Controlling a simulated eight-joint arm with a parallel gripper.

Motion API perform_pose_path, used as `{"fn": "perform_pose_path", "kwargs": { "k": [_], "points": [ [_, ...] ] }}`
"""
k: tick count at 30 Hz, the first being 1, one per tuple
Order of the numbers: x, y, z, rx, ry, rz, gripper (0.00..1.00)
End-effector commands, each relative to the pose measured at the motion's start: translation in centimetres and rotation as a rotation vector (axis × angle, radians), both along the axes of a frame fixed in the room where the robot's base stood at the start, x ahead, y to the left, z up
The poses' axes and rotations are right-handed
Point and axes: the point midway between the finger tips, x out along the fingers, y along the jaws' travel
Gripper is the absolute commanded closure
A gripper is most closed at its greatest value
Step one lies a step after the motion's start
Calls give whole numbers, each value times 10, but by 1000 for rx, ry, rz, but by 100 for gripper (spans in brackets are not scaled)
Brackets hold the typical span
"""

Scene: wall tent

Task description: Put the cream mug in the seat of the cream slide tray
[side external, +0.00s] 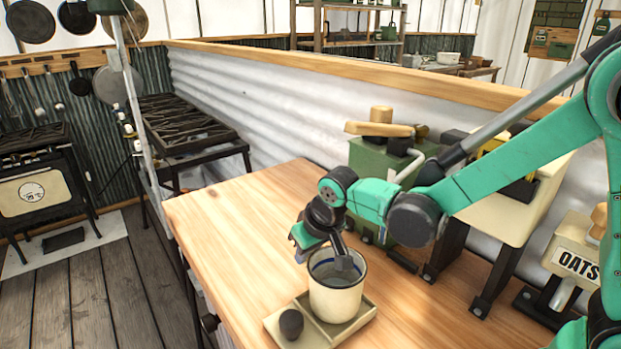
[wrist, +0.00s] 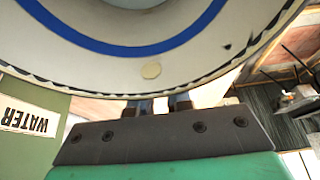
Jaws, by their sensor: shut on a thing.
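The cream mug (side external: 337,298) is upright, with a dark rim and a blue-grey inside. My gripper (side external: 344,262) reaches down at its rim and is shut on the mug wall. The cream slide tray (side external: 357,321) is on the wooden counter directly under the mug. The mug base is over or in the tray's right part; I cannot tell whether it touches the floor there. In the wrist view the mug (wrist: 150,70) fills the top, with a blue band and a dark chipped edge, close against my fingers (wrist: 160,105). The mug hides much of the seat.
A dark round knob-like thing (side external: 291,323) is at the tray's left part. A green box dispenser (side external: 378,165), a cream dispenser (side external: 500,210) and an OATS dispenser (side external: 577,258) stand along the back right. The counter (side external: 235,225) is clear to the left.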

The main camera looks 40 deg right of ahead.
Motion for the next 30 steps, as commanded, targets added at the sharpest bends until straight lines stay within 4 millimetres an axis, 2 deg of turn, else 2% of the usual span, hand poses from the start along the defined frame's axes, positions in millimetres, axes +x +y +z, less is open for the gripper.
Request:
{"fn": "perform_pose_path", "kwargs": {
  "k": [12, 13, 16, 26, 30],
  "points": [
    [0, 0, -6, 0, 0, 0, 100],
    [0, 0, -7, 0, 0, 0, 83],
    [0, 0, -6, 0, 0, 0, 55],
    [0, 0, -5, 0, 0, 0, 54],
    [-2, 0, 3, 0, 0, 0, 54]
  ]
}}
